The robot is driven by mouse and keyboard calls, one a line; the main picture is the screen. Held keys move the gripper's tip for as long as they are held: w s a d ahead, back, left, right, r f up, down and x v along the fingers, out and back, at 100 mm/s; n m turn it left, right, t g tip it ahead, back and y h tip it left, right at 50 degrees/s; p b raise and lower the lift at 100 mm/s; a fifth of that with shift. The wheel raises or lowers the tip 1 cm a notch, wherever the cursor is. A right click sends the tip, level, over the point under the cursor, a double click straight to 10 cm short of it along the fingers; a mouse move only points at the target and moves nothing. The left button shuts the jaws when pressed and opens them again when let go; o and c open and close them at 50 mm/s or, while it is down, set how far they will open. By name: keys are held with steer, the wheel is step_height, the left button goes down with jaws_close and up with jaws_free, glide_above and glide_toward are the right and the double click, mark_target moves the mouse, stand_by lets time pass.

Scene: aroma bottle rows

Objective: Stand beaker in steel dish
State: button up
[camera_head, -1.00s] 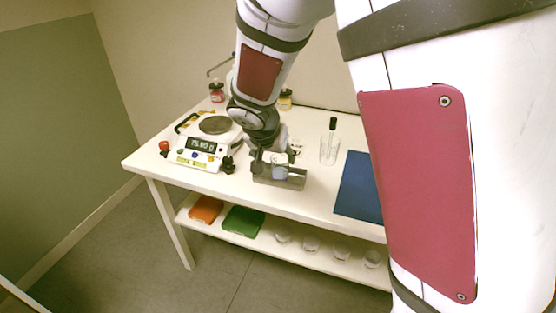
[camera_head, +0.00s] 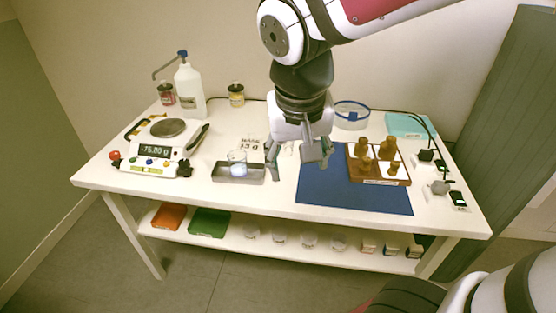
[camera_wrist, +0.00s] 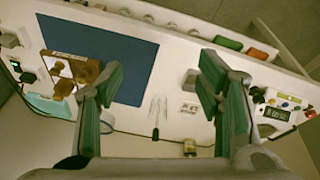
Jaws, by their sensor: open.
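The steel dish (camera_head: 222,176) is a shallow grey tray near the table's front edge, in the head view. The beaker (camera_head: 238,158), clear glass with a pale blue lower part, stands upright inside it. My gripper (camera_head: 299,166) is open and empty, to the right of the dish and above the table, apart from the beaker. In the wrist view my gripper's (camera_wrist: 160,78) two green-lined fingers are wide apart with nothing between them.
A scale (camera_head: 160,152) stands left of the dish, with a white wash bottle (camera_head: 188,92) behind. A blue mat (camera_head: 340,195) lies to the right, with a wooden tray of brown bottles (camera_head: 396,172) at its back. A glass bowl (camera_head: 351,116) stands behind the mat.

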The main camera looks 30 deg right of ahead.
steer(key=s+a+n+g+y, duration=0.1)
steer(key=s+a+n+y, duration=0.1)
steer(key=s, duration=1.4)
steer(key=shift+a+r+n, duration=0.45)
steer(key=shift+a+n, duration=0.05)
steer(key=shift+n, duration=0.5)
steer(key=shift+s, duration=0.1)
step_height(320, 180, up, 16)
steer(key=t+p, duration=0.2)
steer(key=p, duration=1.2)
steer(key=shift+d+f+t, duration=0.15)
steer(key=shift+f+t, duration=0.05)
steer(key=shift+t, duration=0.1)
